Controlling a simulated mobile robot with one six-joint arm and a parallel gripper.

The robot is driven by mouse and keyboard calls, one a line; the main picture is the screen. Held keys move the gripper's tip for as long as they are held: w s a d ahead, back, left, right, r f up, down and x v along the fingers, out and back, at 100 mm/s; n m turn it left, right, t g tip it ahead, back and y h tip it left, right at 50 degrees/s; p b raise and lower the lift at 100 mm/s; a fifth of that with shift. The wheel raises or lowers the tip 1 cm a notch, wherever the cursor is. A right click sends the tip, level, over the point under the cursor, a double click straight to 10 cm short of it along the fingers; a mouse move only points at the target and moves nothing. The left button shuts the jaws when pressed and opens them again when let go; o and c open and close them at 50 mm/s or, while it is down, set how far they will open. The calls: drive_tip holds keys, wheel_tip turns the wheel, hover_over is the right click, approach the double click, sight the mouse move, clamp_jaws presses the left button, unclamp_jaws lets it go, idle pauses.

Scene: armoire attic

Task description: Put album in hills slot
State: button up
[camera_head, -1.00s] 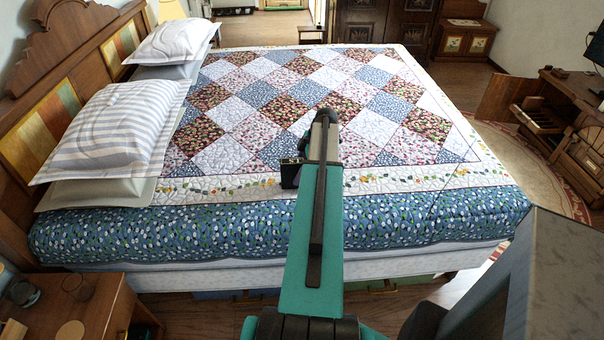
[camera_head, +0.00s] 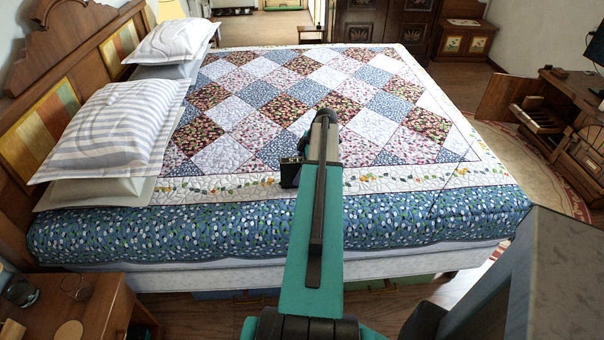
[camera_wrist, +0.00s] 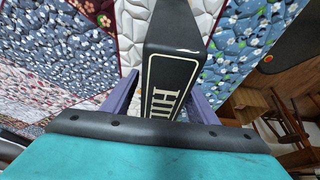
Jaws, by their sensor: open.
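The album (camera_wrist: 176,55) is a black, thick, box-like thing with a cream border line and cream capitals that seem to begin "HIL". In the wrist view it stands between the two purple fingers of my gripper (camera_wrist: 163,95), one on each side. My gripper is open; I cannot tell whether either finger touches the album. The lower end of the album is hidden by my wrist. In the head view my arm hides most of the gripper, and a small dark block (camera_head: 290,173) shows at its left over the bed. I see no slot marked hills.
A large bed with a patchwork quilt (camera_head: 265,122) lies under my arm. Striped pillows (camera_head: 110,130) are at its left. A wooden nightstand (camera_head: 95,310) stands at the lower left with glasses on it. An open wooden cabinet (camera_head: 545,115) stands at the right, past bare floor.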

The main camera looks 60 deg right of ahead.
sight(301, 160)
clamp_jaws()
idle(0.3)
drive_tip(key=shift+r, duration=0.2)
drive_tip(key=shift+r+p, duration=0.15)
drive_tip(key=shift+p, duration=0.25)
drive_tip(key=shift+r+b, duration=0.6)
drive_tip(key=shift+r, duration=0.3)
drive_tip(key=shift+s+r+b, duration=0.3)
drive_tip(key=shift+r+b, duration=0.05)
drive_tip(key=shift+r, duration=0.35)
drive_tip(key=s+a+r+b, duration=0.1)
drive_tip(key=s+a+b, duration=0.1)
drive_tip(key=s, duration=1.3)
drive_tip(key=shift+a+r+b, duration=0.3)
drive_tip(key=shift+b, duration=0.35)
